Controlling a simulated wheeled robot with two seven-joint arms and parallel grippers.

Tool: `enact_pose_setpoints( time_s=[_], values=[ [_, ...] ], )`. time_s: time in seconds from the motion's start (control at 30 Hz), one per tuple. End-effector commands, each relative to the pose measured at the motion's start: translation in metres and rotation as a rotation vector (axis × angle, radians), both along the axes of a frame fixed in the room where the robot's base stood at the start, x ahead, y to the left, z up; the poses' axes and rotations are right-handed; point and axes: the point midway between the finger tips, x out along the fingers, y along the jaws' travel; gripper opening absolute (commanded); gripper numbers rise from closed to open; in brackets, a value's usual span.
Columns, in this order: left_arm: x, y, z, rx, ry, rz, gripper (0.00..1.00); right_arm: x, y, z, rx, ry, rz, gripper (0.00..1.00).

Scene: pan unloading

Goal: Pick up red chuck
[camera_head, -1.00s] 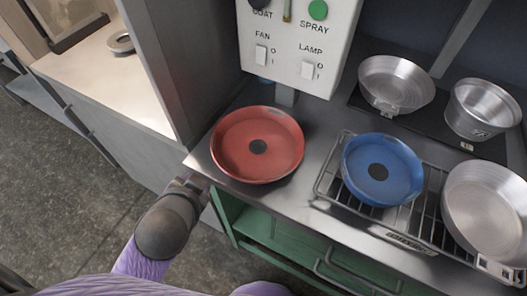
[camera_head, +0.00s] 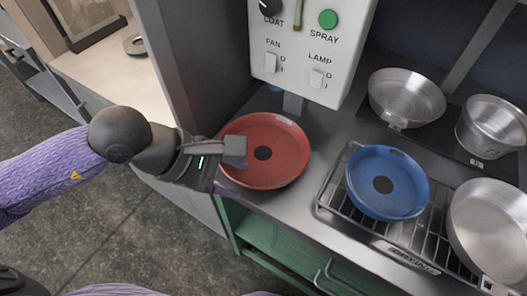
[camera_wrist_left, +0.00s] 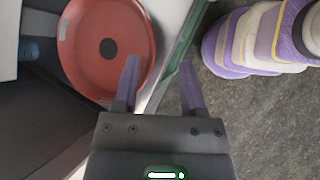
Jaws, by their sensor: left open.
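The red chuck, a round red dish with a dark centre (camera_head: 285,165), sits on the metal counter left of the rack in the head view. In the left wrist view the red chuck (camera_wrist_left: 85,50) lies at the upper left. My left gripper (camera_head: 236,152) is at its left edge in the head view, overlapping the rim in the picture. In the left wrist view my left gripper (camera_wrist_left: 160,75) has its fingers apart with nothing between them; the left finger overlaps the dish's edge. I cannot tell whether it touches. My right gripper is not in view.
A blue dish (camera_head: 408,190) sits on a wire rack (camera_head: 335,192) to the right. Metal pans (camera_head: 405,92) and a pot (camera_head: 492,115) stand behind. A white control box (camera_head: 310,65) hangs above the counter, and a dark wall panel (camera_head: 195,75) stands left of the chuck.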

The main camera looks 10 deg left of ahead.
Motion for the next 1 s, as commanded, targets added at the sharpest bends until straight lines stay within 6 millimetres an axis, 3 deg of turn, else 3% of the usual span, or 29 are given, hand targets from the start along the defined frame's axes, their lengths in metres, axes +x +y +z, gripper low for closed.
enact_pose_setpoints(
  time_s=[0.03, 0.13, 0.6, 0.87, 1.0],
  values=[
    [0.004, 0.017, -0.005, 0.115, -0.031, -0.007, 0.53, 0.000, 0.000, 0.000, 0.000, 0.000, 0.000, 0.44],
    [0.010, 0.029, -0.018, 0.216, -0.051, -0.013, 0.53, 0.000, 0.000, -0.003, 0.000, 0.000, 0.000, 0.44],
    [0.035, -0.015, -0.087, 0.219, -0.048, -0.010, 0.53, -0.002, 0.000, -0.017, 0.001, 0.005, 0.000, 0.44],
    [0.037, -0.018, -0.090, 0.219, -0.050, -0.011, 0.53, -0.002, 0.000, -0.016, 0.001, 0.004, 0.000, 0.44],
    [0.037, -0.018, -0.090, 0.218, -0.049, -0.011, 0.24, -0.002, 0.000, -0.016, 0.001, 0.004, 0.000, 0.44]
  ],
)
